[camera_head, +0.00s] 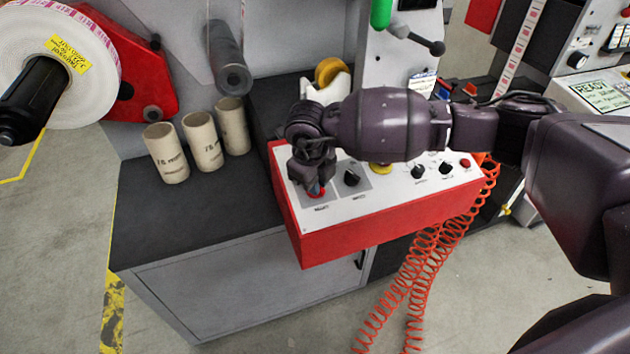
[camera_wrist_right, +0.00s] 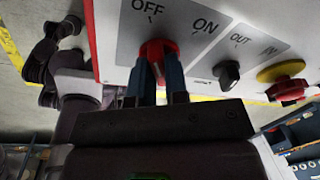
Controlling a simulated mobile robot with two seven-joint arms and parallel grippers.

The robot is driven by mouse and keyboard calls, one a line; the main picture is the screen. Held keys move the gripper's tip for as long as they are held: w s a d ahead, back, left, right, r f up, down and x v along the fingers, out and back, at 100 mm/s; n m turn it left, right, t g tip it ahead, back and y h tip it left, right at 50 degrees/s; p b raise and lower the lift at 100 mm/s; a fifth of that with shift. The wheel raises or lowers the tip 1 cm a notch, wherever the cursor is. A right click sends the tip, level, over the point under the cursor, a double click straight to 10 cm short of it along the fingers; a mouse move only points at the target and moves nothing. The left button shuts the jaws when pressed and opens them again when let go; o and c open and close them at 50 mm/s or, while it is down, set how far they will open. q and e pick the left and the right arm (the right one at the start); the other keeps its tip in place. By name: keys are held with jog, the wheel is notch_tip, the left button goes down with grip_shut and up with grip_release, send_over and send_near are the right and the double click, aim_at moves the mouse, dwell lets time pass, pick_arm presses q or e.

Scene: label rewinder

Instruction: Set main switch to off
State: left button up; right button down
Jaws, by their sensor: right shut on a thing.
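The main switch is a red rotary knob (camera_wrist_right: 158,48) on a grey plate with OFF printed on its left and ON on its right in the right wrist view. In the head view the knob (camera_head: 317,193) shows only as a bit of red under the fingers, at the left end of the red control box (camera_head: 340,240). My right gripper (camera_wrist_right: 160,78) is shut on the knob, with one blue-grey finger on each side. It also shows in the head view (camera_head: 316,184), reaching down from above. The fingers hide part of the knob, and I cannot tell its exact angle. My left gripper is not in view.
A black IN/OUT knob (camera_wrist_right: 227,74) sits close beside the switch, then a red button on a yellow base (camera_wrist_right: 285,80). Several cardboard cores (camera_head: 166,153) stand on the dark bench top (camera_head: 190,220). Orange coiled hoses (camera_head: 415,270) hang at the box's right.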

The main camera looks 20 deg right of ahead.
aim_at(310, 197)
jog(key=c, duration=1.1)
grip_release()
jog(key=shift+c, duration=0.2)
notch_tip(310, 197, up, 11)
jog(key=a+p, duration=0.1)
jog(key=shift+s+a, duration=0.15)
jog(key=shift+s, duration=0.25)
jog(key=shift+f, duration=0.1)
